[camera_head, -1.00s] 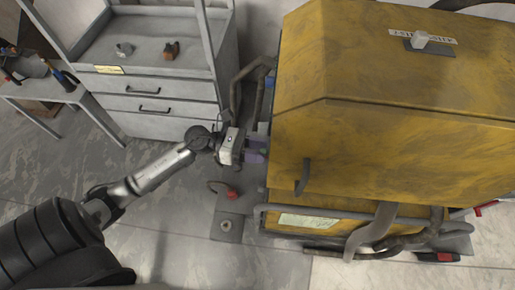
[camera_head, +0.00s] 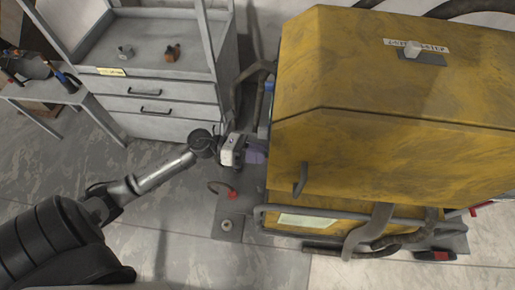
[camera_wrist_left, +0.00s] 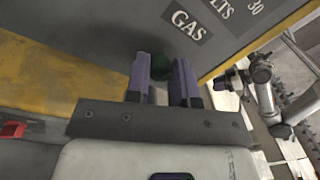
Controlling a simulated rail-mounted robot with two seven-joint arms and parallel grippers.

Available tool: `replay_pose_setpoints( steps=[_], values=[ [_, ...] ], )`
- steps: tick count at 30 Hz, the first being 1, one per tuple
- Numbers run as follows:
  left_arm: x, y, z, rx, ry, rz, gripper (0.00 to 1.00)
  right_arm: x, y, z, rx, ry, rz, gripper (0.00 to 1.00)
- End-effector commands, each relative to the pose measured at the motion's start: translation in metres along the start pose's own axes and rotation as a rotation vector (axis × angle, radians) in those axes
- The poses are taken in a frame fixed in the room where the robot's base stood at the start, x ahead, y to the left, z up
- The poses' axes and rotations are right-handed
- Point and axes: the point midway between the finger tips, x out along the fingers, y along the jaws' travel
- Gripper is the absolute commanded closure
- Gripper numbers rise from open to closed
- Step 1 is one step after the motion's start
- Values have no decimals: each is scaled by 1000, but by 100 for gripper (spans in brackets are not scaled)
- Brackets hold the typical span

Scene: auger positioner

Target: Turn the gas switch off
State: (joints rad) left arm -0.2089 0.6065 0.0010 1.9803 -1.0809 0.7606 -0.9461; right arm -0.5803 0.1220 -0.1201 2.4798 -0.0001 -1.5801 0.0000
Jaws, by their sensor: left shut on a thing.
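The gas switch (camera_wrist_left: 161,68) is a small dark green knob on the grey panel, below the GAS label (camera_wrist_left: 187,22) in the left wrist view. My left gripper (camera_wrist_left: 162,76) has its two purple fingers on either side of the knob and is shut on it. In the head view the left gripper (camera_head: 258,152) is at the left side of the yellow machine (camera_head: 390,150), which hides the panel and the knob.
A grey drawer cabinet (camera_head: 160,103) stands behind my left arm. A small table (camera_head: 50,90) with tools is at the far left. A hose with a red part (camera_head: 232,196) lies near the machine's base. The floor at front left is clear.

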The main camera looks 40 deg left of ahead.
Motion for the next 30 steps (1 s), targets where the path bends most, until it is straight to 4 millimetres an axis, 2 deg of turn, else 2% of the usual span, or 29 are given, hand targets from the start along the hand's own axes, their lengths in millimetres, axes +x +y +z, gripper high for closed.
replay_pose_setpoints(
  steps=[1,30],
  values=[
    [0,-2,4,-46,-2,1,100,-8,0,-3,2,0,-1,57],
    [0,-1,2,-951,-66,-9,100,-84,4,-27,-3,0,3,57]
  ],
)
